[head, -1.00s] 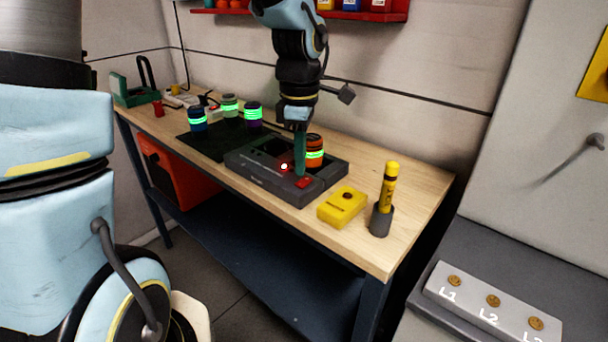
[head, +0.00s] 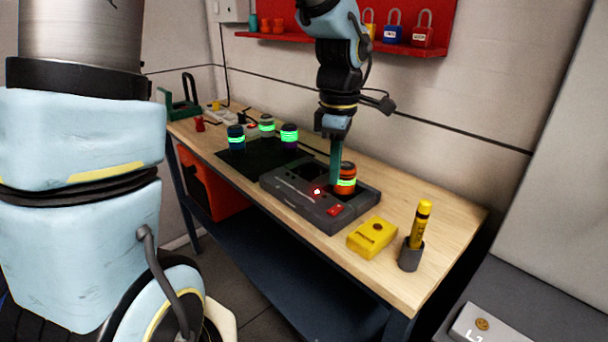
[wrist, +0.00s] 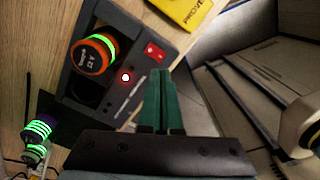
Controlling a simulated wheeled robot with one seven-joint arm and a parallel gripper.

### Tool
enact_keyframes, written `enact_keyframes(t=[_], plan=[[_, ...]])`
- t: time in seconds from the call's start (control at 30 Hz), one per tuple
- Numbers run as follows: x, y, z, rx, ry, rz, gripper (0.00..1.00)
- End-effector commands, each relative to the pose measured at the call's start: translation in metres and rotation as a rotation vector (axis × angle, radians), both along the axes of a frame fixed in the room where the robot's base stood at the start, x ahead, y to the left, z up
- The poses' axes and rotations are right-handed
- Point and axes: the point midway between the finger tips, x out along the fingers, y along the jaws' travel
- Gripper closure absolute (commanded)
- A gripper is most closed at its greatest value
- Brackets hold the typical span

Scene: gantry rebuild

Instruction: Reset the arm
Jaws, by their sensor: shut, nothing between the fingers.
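My gripper (head: 336,184) is shut and empty, its teal fingers pointing down above the grey charger box (head: 300,210). In the wrist view the fingers (wrist: 160,78) are pressed together beside the box. An orange cell with a green glowing band (head: 346,176) stands in one socket of the box; the other socket looks empty. The cell also shows in the wrist view (wrist: 92,54). A red light (head: 317,190) glows on the box, and a red rocker switch (head: 335,210) sits near its front corner. The fingertips look apart from the switch.
A yellow device (head: 371,238) and a grey cup (head: 411,256) with a yellow marker stand right of the box. Several green-banded cells, one dark blue (head: 236,138), stand by a black mat. A red shelf (head: 340,42) with padlocks hangs behind the arm.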

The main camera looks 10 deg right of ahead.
Motion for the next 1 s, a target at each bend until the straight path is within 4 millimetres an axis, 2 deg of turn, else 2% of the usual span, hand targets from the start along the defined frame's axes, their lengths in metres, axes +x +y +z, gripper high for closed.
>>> enact_keyframes(t=[0.13, 0.23, 0.5, 0.7, 0.83, 1.0], plan=[[0.005, 0.012, -0.002, -0.001, -0.004, -0.041, 1.00], [0.014, 0.036, -0.006, -0.005, -0.014, -0.136, 1.00], [0.032, 0.134, -0.019, -0.003, -0.064, -0.545, 1.00], [0.027, 0.202, -0.028, 0.021, -0.104, -0.844, 1.00], [0.020, 0.232, -0.033, 0.042, -0.122, -0.995, 1.00], [0.013, 0.251, -0.036, 0.060, -0.132, -1.104, 1.00]])
